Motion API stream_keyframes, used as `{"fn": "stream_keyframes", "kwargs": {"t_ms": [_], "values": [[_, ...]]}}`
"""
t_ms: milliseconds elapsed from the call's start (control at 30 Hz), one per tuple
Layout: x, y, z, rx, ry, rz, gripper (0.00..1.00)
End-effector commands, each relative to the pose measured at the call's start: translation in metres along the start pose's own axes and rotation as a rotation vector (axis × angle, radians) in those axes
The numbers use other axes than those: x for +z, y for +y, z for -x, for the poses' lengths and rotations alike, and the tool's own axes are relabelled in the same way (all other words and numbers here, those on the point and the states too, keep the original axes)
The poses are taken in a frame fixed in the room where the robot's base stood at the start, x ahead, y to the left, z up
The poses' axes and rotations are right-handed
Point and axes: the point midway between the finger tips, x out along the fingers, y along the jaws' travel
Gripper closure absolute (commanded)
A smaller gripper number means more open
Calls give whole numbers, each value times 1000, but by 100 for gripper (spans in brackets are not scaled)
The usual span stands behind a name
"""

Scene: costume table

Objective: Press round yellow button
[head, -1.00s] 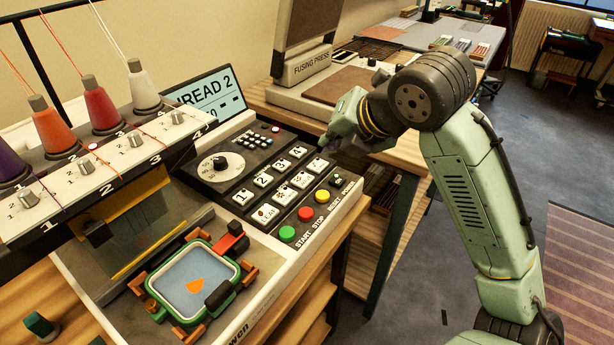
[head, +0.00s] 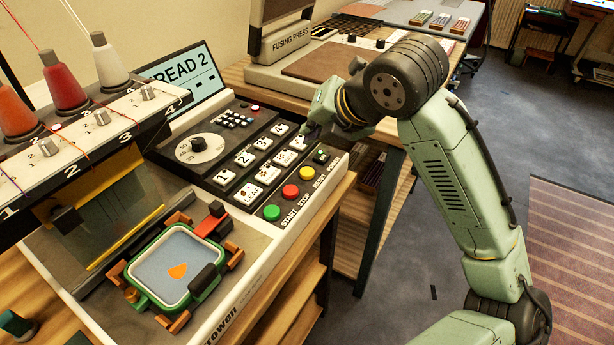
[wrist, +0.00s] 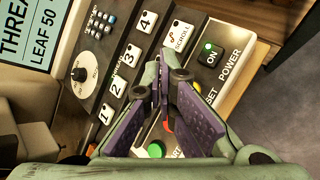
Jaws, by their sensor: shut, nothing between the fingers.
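The round yellow button (head: 306,173) sits on the front strip of the machine's control panel (head: 226,187), labelled RESET, in the head view. The red STOP button (head: 290,190) and green START button (head: 271,212) lie to its left. My gripper (head: 308,140) hangs over the panel's far right part, just above the yellow button in the picture; its height over the panel is hard to tell. In the wrist view my gripper (wrist: 161,75) is shut and empty.
A black square POWER button with a green light (wrist: 211,54) is beside the RESET label. White number keys (head: 245,158) fill the panel's middle. A row of thread cones (head: 64,82) stands at the left. A fusing press (head: 318,70) stands behind.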

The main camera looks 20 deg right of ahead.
Motion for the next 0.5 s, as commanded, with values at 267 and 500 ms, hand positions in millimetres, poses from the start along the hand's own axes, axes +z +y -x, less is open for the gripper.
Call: {"fn": "stream_keyframes", "kwargs": {"t_ms": [267,500], "values": [[-23,-23,-32,2,1,-1,100],[-26,-27,-36,0,-1,0,100]]}}
